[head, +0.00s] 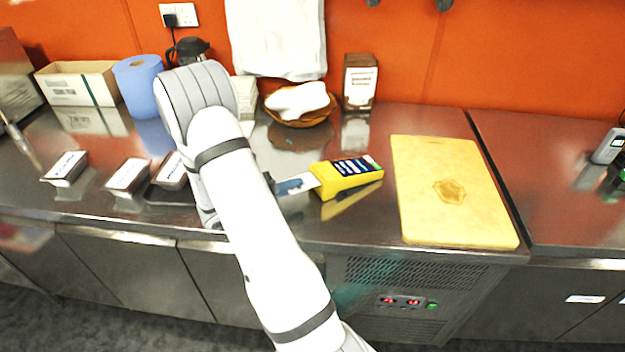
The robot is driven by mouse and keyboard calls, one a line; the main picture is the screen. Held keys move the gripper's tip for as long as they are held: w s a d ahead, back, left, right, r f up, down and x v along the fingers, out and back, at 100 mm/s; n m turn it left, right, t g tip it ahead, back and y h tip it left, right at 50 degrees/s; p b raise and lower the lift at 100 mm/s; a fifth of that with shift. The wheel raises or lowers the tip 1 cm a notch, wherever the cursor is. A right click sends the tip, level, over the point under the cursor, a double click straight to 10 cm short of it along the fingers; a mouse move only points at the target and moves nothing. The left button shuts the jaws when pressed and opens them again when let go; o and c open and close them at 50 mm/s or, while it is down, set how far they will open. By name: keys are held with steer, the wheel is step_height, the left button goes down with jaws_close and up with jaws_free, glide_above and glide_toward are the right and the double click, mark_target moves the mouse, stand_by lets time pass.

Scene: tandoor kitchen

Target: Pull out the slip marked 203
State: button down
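A yellow card terminal (345,177) with a dark keypad lies on the steel counter, right of my arm. A flat white and blue slip or card (297,184) sticks out from its left end, toward my arm. No number 203 can be read on it. My arm crosses in front of this spot and hides most of my gripper. A small dark part at the arm's right edge, near the slip's left end, may belong to the gripper. Whether the fingers are open, or touch the slip, cannot be seen.
Several white-lidded containers (128,175) stand left of my arm, one by a dark tray (168,196). A yellow cutting board (452,190) lies to the right. Behind are a blue paper roll (138,85), a basket (300,119) with white cloth and a brown box (359,84).

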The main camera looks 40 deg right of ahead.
steer(key=shift+v, duration=1.3)
steer(key=shift+r, duration=0.1)
steer(key=shift+w+a+r+p, duration=0.1)
steer(key=shift+a+r+p, duration=0.25)
steer(key=shift+r, duration=0.45)
steer(key=shift+a+r+p, duration=0.3)
steer(key=shift+r, duration=0.55)
steer(key=shift+w+a+r+p, duration=0.1)
steer(key=shift+a+r+p, duration=0.25)
steer(key=shift+r, duration=0.45)
